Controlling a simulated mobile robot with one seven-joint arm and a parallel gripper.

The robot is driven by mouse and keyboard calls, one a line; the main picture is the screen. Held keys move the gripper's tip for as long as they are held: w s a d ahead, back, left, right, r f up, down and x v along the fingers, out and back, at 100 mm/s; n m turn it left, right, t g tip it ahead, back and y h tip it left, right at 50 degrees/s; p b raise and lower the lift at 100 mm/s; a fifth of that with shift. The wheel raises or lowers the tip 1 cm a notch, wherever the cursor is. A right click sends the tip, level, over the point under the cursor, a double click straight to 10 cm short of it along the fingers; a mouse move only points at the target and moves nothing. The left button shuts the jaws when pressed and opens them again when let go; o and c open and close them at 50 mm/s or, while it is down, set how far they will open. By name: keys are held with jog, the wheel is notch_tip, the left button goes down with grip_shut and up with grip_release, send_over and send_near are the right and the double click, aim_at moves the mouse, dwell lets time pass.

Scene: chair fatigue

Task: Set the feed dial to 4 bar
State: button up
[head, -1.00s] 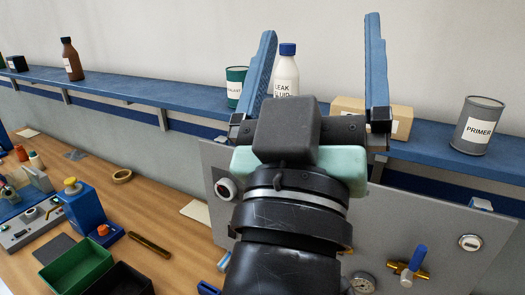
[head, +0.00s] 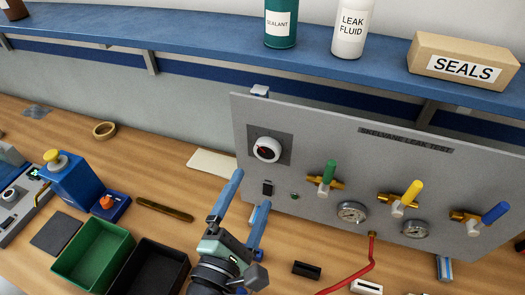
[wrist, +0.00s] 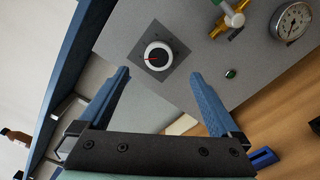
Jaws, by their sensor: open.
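The dial (head: 267,149) is a round white-rimmed knob with a dark face and a red pointer, on a dark square plate at the left of the grey test panel (head: 330,134). It also shows in the wrist view (wrist: 158,56), beyond the fingertips and between them; its scale marks are too small to read. My gripper (head: 244,198) is open and empty. In the head view it is below the dial, in front of the panel's lower left. In the wrist view its blue fingers (wrist: 160,82) are spread wide and apart from the dial.
The panel carries a green valve (head: 328,172), a yellow valve (head: 412,193), a blue valve (head: 495,212) and gauges (head: 352,212). A blue shelf (head: 200,45) runs above. A green bin (head: 95,257) and a black bin (head: 150,268) stand on the bench at left.

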aim_at(268, 153)
jog(key=p+x, duration=0.2)
jog(key=x, duration=0.7)
jog(key=shift+w, duration=0.25)
jog(key=shift+w+f, duration=0.1)
jog(key=shift+w, duration=0.05)
jog(key=c, duration=1.4)
